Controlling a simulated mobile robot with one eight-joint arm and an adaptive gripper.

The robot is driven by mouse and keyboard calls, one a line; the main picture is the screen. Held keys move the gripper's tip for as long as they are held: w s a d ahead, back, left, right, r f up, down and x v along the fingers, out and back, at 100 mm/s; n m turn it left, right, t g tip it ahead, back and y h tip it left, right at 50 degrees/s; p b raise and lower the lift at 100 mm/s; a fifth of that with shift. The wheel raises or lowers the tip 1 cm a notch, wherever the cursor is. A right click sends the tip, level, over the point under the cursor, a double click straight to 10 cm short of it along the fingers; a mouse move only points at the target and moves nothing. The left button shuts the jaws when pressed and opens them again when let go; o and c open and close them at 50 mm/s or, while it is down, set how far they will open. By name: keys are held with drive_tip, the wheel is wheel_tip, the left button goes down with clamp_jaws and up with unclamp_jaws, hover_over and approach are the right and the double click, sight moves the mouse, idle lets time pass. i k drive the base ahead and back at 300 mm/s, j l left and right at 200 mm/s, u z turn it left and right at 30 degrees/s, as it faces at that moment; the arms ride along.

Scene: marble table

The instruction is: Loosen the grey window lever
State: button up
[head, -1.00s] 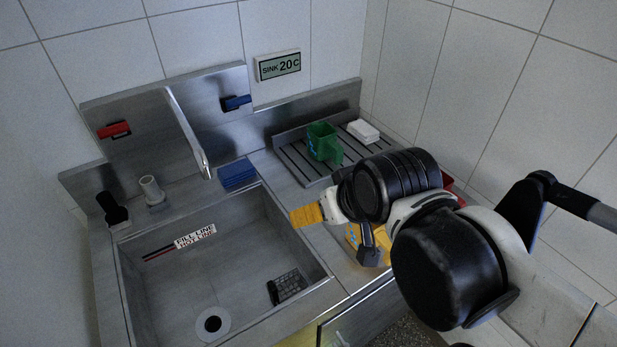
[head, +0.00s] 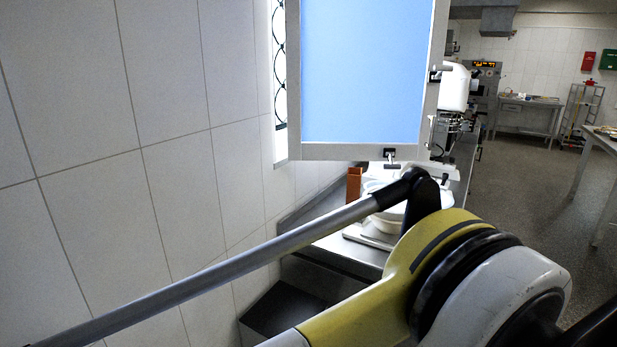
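A window sash with a blue pane and a grey frame (head: 294,80) stands out from the tiled wall in the upper middle of the head view. A small lever (head: 391,157) with a dark base and a light grey handle sits on its bottom edge. Another small lever (head: 437,75) with a dark base is on its right edge, and a pale handle shows lower on that edge. I cannot tell which one is the task's grey lever. My gripper is out of view; only my yellow and white arm links show, below the window.
Below the window, a metal counter (head: 349,254) holds white dishes (head: 405,212) and an orange-brown block (head: 354,185). A white container (head: 454,87) stands behind the sash. Open floor (head: 530,190) lies at right, with a metal table (head: 529,112) at the back.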

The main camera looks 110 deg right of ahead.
sight(391, 166)
drive_tip(key=z, duration=4.45)
